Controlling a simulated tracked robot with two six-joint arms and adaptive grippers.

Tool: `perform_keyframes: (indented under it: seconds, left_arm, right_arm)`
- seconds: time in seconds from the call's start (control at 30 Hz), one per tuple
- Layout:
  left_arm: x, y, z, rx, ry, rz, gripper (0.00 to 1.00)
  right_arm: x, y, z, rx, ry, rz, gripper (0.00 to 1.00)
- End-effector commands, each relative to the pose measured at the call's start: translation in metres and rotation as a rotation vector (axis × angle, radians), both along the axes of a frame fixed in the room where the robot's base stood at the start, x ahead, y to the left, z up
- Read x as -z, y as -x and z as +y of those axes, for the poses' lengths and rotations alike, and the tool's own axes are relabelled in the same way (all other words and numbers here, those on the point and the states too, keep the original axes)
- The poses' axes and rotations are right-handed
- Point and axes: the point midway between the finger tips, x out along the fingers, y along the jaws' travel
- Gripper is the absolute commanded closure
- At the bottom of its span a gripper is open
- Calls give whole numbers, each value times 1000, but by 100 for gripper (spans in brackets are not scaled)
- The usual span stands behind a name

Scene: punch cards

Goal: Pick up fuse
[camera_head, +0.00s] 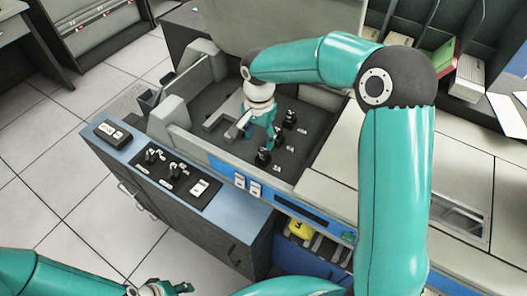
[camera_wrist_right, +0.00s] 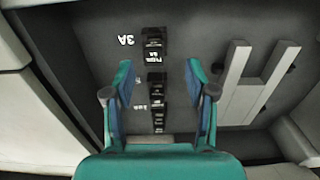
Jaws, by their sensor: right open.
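Several black fuses stand in a row on a dark recessed panel. The front one (camera_head: 262,157), beside a 3A label, also shows at the top of the right wrist view (camera_wrist_right: 154,46). The middle fuse (camera_head: 277,140) lies between my finger lines in the wrist view (camera_wrist_right: 157,88). A rear fuse (camera_head: 290,118) stands behind it. My right gripper (camera_head: 258,130) is open and empty above the panel, fingers pointing down; its fingers (camera_wrist_right: 157,78) spread to either side of the row. My left gripper (camera_head: 172,288) shows partly at the bottom edge; its jaw state is unclear.
A light grey forked piece (camera_head: 222,122) lies on the panel beside the right gripper, also in the wrist view (camera_wrist_right: 250,90). Raised grey walls (camera_head: 178,125) border the recess. A blue console (camera_head: 165,170) with switches stands in front.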

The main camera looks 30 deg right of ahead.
Motion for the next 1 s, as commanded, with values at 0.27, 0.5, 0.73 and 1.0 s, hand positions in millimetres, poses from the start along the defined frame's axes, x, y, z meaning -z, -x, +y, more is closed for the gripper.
perform_keyframes:
  seconds: [0.27, 0.5, 0.73, 1.0]
  left_arm:
    - [-5, 0, 0, 0, 0, 0, 60]
    - [-13, 0, 0, 0, 0, 0, 60]
    - [-14, 0, 0, 0, 0, 0, 60]
    - [-13, 0, 0, 0, 0, 0, 60]
  right_arm:
    - [18, 2, -3, 1, -1, 3, 44]
    - [51, 4, -8, -2, 0, 4, 44]
    - [61, 4, -7, -1, -1, 0, 44]
    - [60, 4, -7, -2, -1, 0, 69]
